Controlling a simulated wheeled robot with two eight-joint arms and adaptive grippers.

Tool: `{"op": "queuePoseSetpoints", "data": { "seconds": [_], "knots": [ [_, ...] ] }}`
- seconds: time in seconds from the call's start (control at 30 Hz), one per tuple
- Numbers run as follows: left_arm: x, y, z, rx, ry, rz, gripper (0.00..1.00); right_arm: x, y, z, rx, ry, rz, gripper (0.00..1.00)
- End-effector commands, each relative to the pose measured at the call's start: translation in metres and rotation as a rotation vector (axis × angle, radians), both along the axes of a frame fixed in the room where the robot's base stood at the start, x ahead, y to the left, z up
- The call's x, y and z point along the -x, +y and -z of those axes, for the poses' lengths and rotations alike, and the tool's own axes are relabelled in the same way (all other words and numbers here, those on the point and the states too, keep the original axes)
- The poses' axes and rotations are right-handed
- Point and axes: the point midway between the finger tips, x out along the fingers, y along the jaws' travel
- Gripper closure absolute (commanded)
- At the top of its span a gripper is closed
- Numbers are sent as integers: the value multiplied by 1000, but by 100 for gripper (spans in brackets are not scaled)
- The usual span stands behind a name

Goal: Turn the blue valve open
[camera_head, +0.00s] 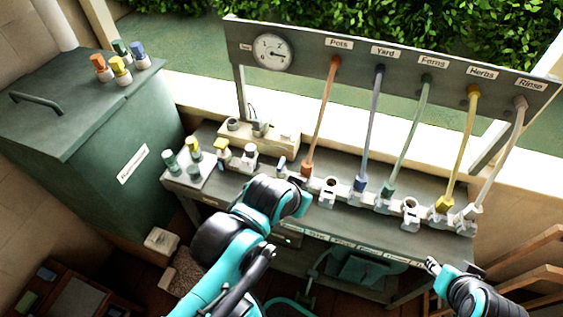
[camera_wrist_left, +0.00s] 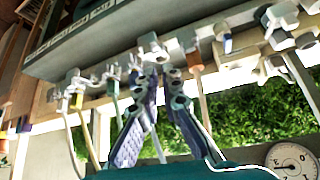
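A blue fitting (camera_head: 360,183) sits at the foot of the blue hose labelled Yard, on the bench's row of white fittings. I cannot tell which is the valve. My left gripper (camera_wrist_left: 158,78) is open, its two fingertips apart, with a white fitting (camera_wrist_left: 153,48) just beyond them. In the head view my left wrist hides its fingers. My right gripper (camera_head: 432,264) is low at the bench's front right; its fingers are too small to judge.
Orange, green (camera_head: 387,190), yellow (camera_head: 444,203) and pale hoses run up to a labelled board (camera_head: 400,75) with a gauge (camera_head: 271,52). Loose coloured pieces stand on a tray (camera_head: 190,178) at bench left and on a green cabinet (camera_head: 85,100). Wooden slats are at right.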

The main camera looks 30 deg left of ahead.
Motion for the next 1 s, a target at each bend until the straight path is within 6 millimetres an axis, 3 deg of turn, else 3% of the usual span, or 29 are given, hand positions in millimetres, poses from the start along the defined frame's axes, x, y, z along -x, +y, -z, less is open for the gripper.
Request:
{"op": "queuePoseSetpoints", "data": {
  "seconds": [0.1,0.37,0.7,0.83,1.0],
  "knots": [
    [-6,5,-2,-1,9,-11,65,0,0,-1,0,0,0,60],
    [-52,46,-4,-2,81,-92,65,0,0,-9,0,0,0,60],
    [-110,126,31,15,189,-202,65,0,0,-18,0,0,0,60],
    [-120,146,46,23,214,-225,65,0,0,-20,0,0,0,60],
    [-125,156,57,28,227,-235,65,0,0,-19,0,0,0,60]
  ]
}}
